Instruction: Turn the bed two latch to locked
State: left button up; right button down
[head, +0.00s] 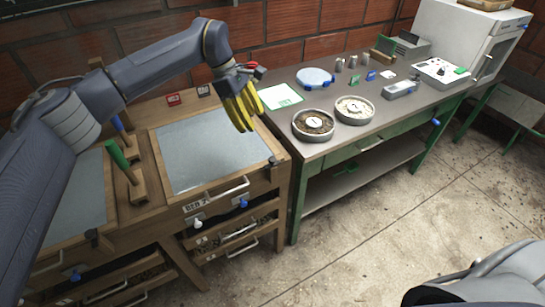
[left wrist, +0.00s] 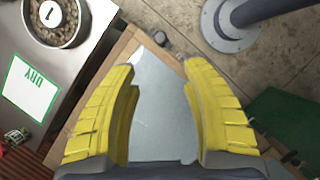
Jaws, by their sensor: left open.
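Bed two (head: 208,150) is a wooden frame with a grey sheet top and a front label reading BED 2. A small dark latch-like piece (head: 272,161) sits at its front right corner; I cannot tell its setting. In the left wrist view a small dark piece (left wrist: 160,38) shows at the corner of the grey sheet (left wrist: 160,120). My left gripper (head: 246,124) has yellow fingers and is above the bed's back right part, apart from the latch. It is open and empty between the fingers in the left wrist view (left wrist: 160,72). My right gripper is out of view.
Bed one (head: 75,200) lies left, with green-handled (head: 118,155) and blue-handled (head: 117,123) tools between the beds. Drawers with handles (head: 240,229) are below. A bench at right holds a brown-filled bowl (head: 313,123) and a pale-filled bowl (head: 355,109). Floor in front is open.

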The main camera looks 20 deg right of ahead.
aim_at(272, 158)
pick_arm(q)
jog(key=x, duration=1.5)
jog(key=shift+s+d+f, duration=0.1)
jog(key=shift+d+f, duration=0.1)
jog(key=shift+c, duration=0.5)
grip_shut()
